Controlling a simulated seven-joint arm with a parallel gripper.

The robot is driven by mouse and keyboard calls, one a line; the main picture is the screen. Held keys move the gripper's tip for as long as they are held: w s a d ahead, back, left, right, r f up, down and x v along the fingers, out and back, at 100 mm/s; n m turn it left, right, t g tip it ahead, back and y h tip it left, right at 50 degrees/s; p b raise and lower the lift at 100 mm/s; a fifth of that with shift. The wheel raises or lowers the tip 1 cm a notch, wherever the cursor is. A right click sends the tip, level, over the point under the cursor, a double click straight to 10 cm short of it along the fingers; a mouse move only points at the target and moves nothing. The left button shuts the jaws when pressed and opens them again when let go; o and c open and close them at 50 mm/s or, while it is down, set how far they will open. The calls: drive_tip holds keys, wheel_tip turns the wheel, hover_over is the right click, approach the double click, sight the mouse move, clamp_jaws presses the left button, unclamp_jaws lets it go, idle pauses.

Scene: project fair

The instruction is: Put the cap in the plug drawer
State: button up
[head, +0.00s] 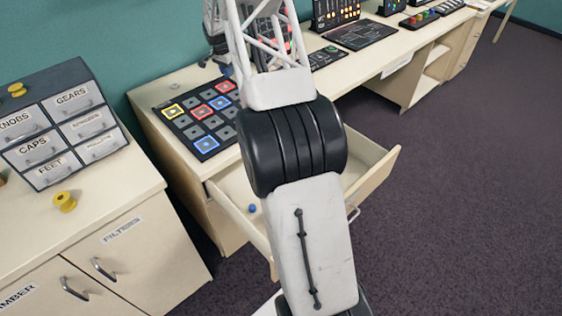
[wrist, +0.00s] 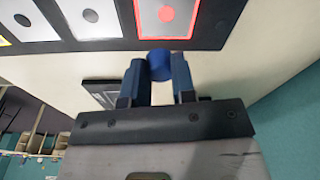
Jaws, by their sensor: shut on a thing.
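My gripper (wrist: 160,80) is shut on a blue round cap (wrist: 160,65), held between its two fingertips in the wrist view. In the head view the gripper (head: 224,68) is small and partly hidden by my arm, above the far end of the pad board; the cap cannot be made out there. A drawer (head: 380,175) in the desk below stands pulled open, partly hidden behind my arm. A small blue piece (head: 252,208) lies inside it. No label on this drawer shows.
The pad board (head: 172,108), with coloured squares, lies on the desk beneath my gripper. At left, a small drawer unit (head: 60,125) labelled knobs, caps, feet and gears stands on a cabinet. A yellow knob (head: 65,202) lies before it. Electronics panels (head: 362,35) stand farther back.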

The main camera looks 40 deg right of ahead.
wheel_tip(320, 180, up, 4)
drive_tip(key=shift+r, duration=0.1)
drive_tip(key=s+a+n, duration=0.2)
drive_tip(key=s+a, duration=0.5)
drive_tip(key=s, duration=0.7)
drive_tip(key=s+a+n, duration=0.2)
drive_tip(key=s+a, duration=0.4)
drive_tip(key=s, duration=0.9)
drive_tip(key=s+a+n, duration=0.2)
drive_tip(key=s+a, duration=0.5)
drive_tip(key=s, duration=0.7)
wheel_tip(320, 180, down, 14)
drive_tip(key=shift+s+t, duration=0.15)
drive_tip(key=shift+t, duration=0.15)
drive_tip(key=shift+f, duration=0.2)
wheel_tip(320, 180, down, 14)
drive_tip(key=shift+r, duration=0.2)
drive_tip(key=shift+w, duration=0.2)
drive_tip(key=shift+w, duration=0.2)
